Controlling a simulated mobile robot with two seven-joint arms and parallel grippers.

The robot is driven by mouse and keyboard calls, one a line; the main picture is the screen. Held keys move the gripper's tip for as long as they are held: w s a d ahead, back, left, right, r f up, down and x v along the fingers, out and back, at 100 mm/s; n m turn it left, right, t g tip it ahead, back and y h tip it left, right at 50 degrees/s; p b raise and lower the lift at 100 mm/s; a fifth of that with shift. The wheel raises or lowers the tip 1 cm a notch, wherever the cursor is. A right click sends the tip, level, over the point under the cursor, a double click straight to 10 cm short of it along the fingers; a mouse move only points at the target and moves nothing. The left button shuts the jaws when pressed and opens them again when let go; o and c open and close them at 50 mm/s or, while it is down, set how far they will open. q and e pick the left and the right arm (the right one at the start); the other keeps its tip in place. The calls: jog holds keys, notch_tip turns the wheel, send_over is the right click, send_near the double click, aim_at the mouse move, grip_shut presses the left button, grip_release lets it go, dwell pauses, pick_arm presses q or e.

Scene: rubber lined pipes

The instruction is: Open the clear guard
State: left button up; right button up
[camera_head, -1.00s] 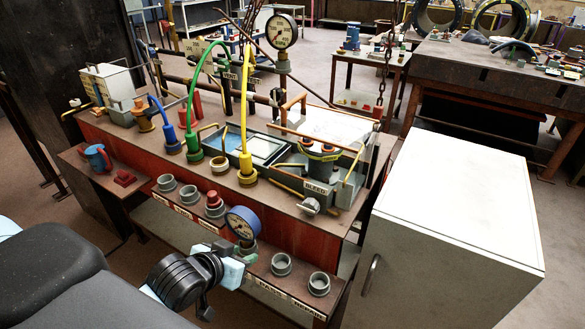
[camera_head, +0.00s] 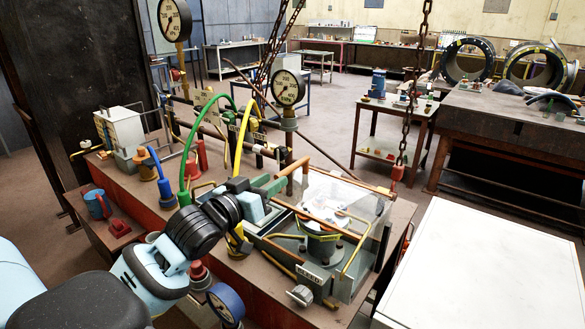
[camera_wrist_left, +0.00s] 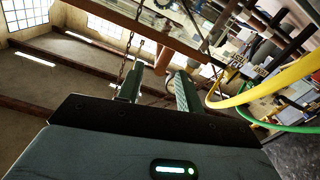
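The clear guard (camera_head: 350,197) is a see-through cover with copper-coloured bars, lying over the dark bolted flange unit (camera_head: 322,243) on the bench. A copper-coloured handle bar (camera_head: 290,181) stands up at its left side. My left gripper (camera_head: 279,184) is just left of this handle, its fingers pointing toward it. In the left wrist view the two fingers (camera_wrist_left: 158,88) are apart with nothing between them. A copper-coloured bar (camera_wrist_left: 165,58) shows near the fingertips; I cannot tell if they touch it. My right gripper is not in view.
Yellow (camera_head: 241,130) and green (camera_head: 190,140) hoses arch close to my left gripper. Round gauges (camera_head: 288,88) stand behind. A hanging chain (camera_head: 418,75) drops at the right. A white cabinet top (camera_head: 470,268) at the lower right is bare.

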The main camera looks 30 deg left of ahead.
aim_at(304, 161)
pick_arm(q)
jog(key=shift+w+d, duration=0.15)
jog(key=shift+w, duration=1.75)
jog(key=shift+w+d, duration=0.15)
jog(key=shift+w, duration=1.75)
jog(key=shift+c, duration=0.4)
grip_shut()
